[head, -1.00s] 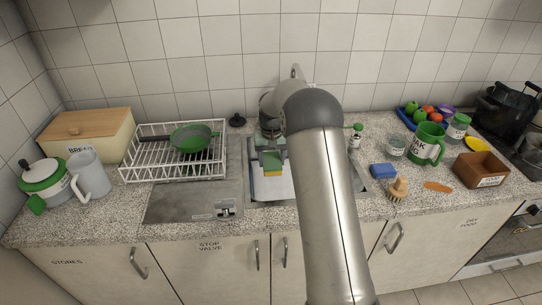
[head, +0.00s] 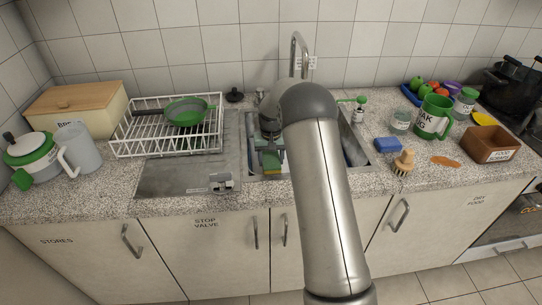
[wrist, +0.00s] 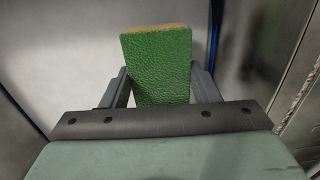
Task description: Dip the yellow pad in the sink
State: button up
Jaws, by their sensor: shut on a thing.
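The yellow pad (wrist: 157,65) is between my gripper's fingers in the wrist view. Its rough green face is toward the camera and a yellow edge shows at its far end. My gripper (wrist: 160,80) is shut on it, one finger on each side. In the head view my gripper (head: 270,162) is low over the left part of the sink (head: 356,150), with its lower end inside the basin outline. The pad is mostly hidden there. My arm covers the middle of the sink. I cannot tell whether the pad touches the sink bottom or any water.
A tall tap (head: 301,50) rises behind the sink. A white dish rack (head: 140,138) with a green pan (head: 186,110) stands left.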

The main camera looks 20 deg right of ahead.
aim_at(271, 160)
jog(key=shift+f+b, duration=2.25)
jog(key=shift+f, duration=1.7)
jog(key=shift+r, duration=0.1)
notch_tip(271, 160, up, 21)
jog(key=p, duration=1.1)
